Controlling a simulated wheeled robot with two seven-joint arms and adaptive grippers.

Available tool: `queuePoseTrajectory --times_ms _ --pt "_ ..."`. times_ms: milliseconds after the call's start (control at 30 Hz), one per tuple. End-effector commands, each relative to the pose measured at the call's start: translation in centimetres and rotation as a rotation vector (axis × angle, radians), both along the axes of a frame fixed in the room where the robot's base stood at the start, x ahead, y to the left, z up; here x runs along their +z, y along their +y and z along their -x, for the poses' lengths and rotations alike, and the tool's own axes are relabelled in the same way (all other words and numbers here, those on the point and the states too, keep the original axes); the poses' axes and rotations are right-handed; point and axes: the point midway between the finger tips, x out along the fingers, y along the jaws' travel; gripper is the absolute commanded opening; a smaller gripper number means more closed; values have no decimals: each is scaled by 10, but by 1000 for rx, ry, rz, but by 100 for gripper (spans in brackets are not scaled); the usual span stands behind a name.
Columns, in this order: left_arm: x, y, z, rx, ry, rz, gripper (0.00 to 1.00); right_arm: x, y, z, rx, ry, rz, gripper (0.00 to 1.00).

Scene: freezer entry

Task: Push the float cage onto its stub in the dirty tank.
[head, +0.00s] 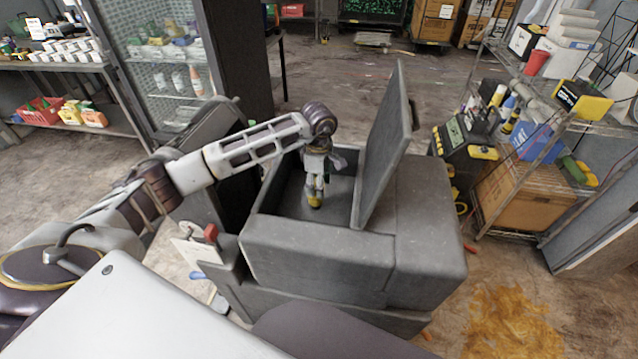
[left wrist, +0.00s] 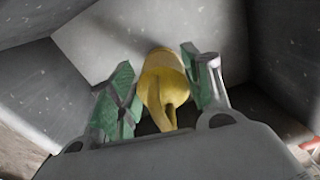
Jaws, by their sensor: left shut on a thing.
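The yellow float cage (left wrist: 163,80) sits between the green-padded fingers of my left gripper (left wrist: 158,72) in the left wrist view. In the head view my left gripper (head: 316,182) points down inside the open grey tank (head: 310,262), with the yellow cage (head: 315,202) at its fingertips. The gripper is shut on the cage. The stub is not visible; the cage and gripper may cover it. I cannot tell whether the cage touches anything below. My right gripper is not in view.
The tank's raised lid (head: 385,145) stands upright just right of my left gripper. A glass-door cabinet (head: 165,65) stands behind at left. A shelf cart (head: 540,185) stands at right. A yellow-brown stain (head: 512,322) marks the floor at front right.

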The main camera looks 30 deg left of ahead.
Motion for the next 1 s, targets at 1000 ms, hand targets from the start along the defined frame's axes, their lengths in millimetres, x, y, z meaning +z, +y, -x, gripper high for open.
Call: queuePoseTrajectory --times_ms 1000 --pt "-16 0 0 1 -1 0 25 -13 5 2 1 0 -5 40"
